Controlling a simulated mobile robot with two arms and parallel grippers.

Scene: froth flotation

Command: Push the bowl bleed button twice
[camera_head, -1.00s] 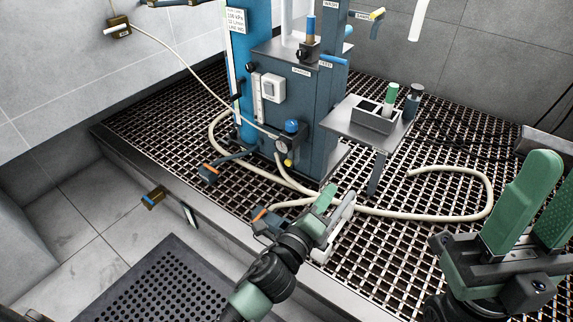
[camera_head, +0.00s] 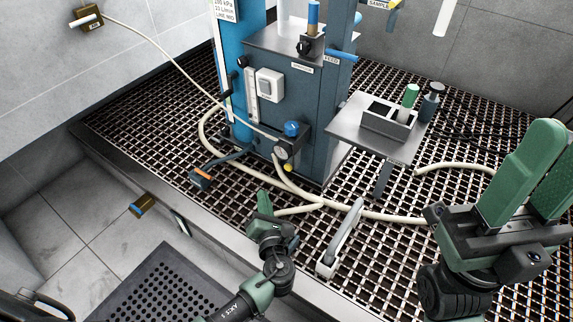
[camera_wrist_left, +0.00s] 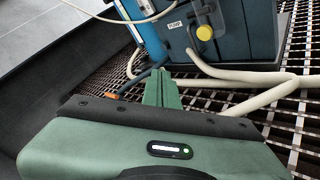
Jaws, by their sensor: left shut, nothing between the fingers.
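A yellow button (camera_head: 289,168) sits low on the regulator unit, below a round gauge (camera_head: 281,152) and a blue knob (camera_head: 292,128), on the front of the blue-grey cabinet. I take it for the bowl bleed button; its label is unreadable here. In the left wrist view the yellow button (camera_wrist_left: 204,32) is ahead and to the upper right of my fingers. My left gripper (camera_head: 264,198) is shut and empty, below and left of the button and apart from it. My right gripper (camera_head: 558,150) is at the right edge, its fingers apart and nothing seen between them.
Cream hoses (camera_head: 310,200) loop over the grating (camera_head: 420,265) near my left gripper. A blue pedal-like part with an orange end (camera_head: 200,176) lies left of it. A grey handle (camera_head: 343,240) stands to its right. A small side table (camera_head: 350,118) holds a grey caddy.

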